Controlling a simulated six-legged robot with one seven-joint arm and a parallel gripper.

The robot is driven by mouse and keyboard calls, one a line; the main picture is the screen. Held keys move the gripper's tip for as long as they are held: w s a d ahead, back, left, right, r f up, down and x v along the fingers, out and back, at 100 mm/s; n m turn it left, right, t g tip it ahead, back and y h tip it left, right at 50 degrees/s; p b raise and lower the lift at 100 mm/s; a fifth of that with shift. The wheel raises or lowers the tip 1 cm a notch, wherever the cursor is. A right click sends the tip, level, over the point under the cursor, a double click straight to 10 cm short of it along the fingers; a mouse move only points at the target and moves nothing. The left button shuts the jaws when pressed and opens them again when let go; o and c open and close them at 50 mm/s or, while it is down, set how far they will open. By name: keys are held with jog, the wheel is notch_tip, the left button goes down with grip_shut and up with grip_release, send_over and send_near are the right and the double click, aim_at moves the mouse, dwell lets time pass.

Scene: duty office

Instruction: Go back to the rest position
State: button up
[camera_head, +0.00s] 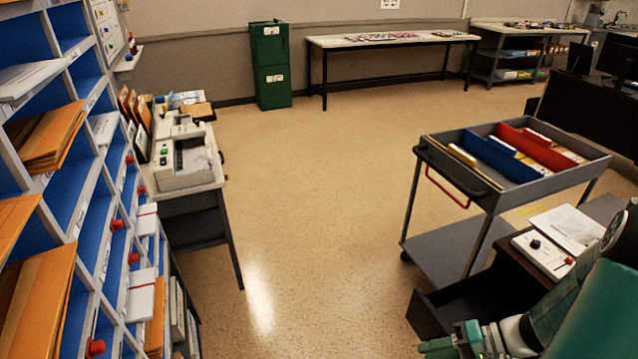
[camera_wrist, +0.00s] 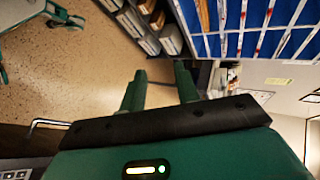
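My gripper (camera_wrist: 160,82) shows in the wrist view with its two green fingers spread apart. The gap between the fingers is empty, and nothing touches them. Beyond the fingertips are the blue sorting shelves (camera_wrist: 245,43) and bare floor, seen at a strong tilt. In the head view green and white parts of my arm fill the lower right corner, beside the dark desk. I cannot tell the state of the fingers from that view.
Blue pigeonhole shelves (camera_head: 92,228) with orange envelopes line the left. A machine (camera_head: 185,160) stands on a small table beside them. A grey cart (camera_head: 590,176) with coloured folders is at right, near an open dark drawer (camera_head: 440,312). The middle floor is clear.

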jog(key=s+a+r+t+h, duration=0.1)
jog(key=a+r+h, duration=0.2)
jog(key=r, duration=0.5)
jog(key=s+a+r+n+t+h, duration=0.1)
jog(key=a+r+h, duration=0.2)
jog(key=r+h, duration=0.2)
jog(key=s+a+r+n+t+h, duration=0.1)
jog(key=a+r+h, duration=0.2)
jog(key=r, duration=0.7)
jog(key=shift+s+a+r+t+h, duration=0.35)
jog(key=shift+s+a+t+h, duration=0.05)
